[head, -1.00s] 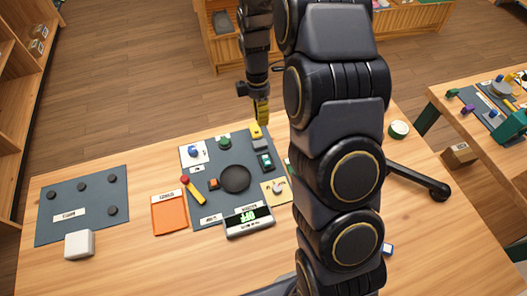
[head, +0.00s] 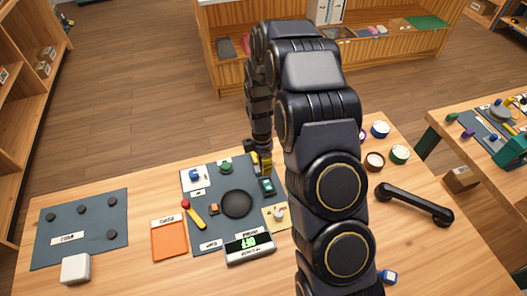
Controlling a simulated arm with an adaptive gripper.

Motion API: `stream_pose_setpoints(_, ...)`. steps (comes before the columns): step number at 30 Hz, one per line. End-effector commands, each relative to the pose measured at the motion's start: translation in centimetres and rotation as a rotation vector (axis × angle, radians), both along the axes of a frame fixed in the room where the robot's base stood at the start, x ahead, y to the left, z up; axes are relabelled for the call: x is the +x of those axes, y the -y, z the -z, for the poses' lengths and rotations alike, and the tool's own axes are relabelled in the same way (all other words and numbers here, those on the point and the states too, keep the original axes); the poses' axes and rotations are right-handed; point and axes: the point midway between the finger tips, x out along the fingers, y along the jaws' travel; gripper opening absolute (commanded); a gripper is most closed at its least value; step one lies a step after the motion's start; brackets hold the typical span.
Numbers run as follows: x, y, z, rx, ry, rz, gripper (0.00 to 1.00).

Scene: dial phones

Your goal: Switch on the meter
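The meter (head: 249,248) is a white and dark box with a lit green readout that seems to read OFF. It stands at the front edge of the dark mat (head: 200,238). My gripper (head: 264,168), with yellow at its tip, is low over the back right of the mat, behind the meter and apart from it. It is close to a small dark device with a green face (head: 266,186). The fingers are too small and too overlapped to tell whether they are open. My arm hides the table to the right of the meter.
A black round dial (head: 236,204), a red-and-yellow lever (head: 193,214), a green knob (head: 226,168) and a blue knob (head: 195,174) are on the mat. An orange tray (head: 169,241) lies left. A black handset (head: 414,204) and several round tubs lie right.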

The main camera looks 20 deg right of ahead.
Motion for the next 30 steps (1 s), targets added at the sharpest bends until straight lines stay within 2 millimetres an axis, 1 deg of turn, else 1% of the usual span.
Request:
stream_pose_setpoints(1, -0.4, 0.0, 1.2, 0.001, -0.008, 0.001, 0.0)
stream_pose_setpoints(3, -0.6, 0.0, 2.4, 0.002, -0.006, 0.002, 0.0)
stream_pose_setpoints(6, -1.0, 0.0, 4.0, 0.001, -0.007, 0.001, 0.0)
stream_pose_setpoints(9, -1.1, 0.0, 5.0, 0.001, -0.006, 0.001, 0.0)
stream_pose_setpoints(15, -1.1, 0.0, 5.7, 0.001, 0.001, 0.001, 0.0)
stream_pose_setpoints(25, -1.2, 0.0, 5.8, 0.0, 0.003, 0.001, 0.0)
stream_pose_setpoints(30, -1.4, 0.1, 6.2, -0.001, 0.057, 0.001, 0.0)
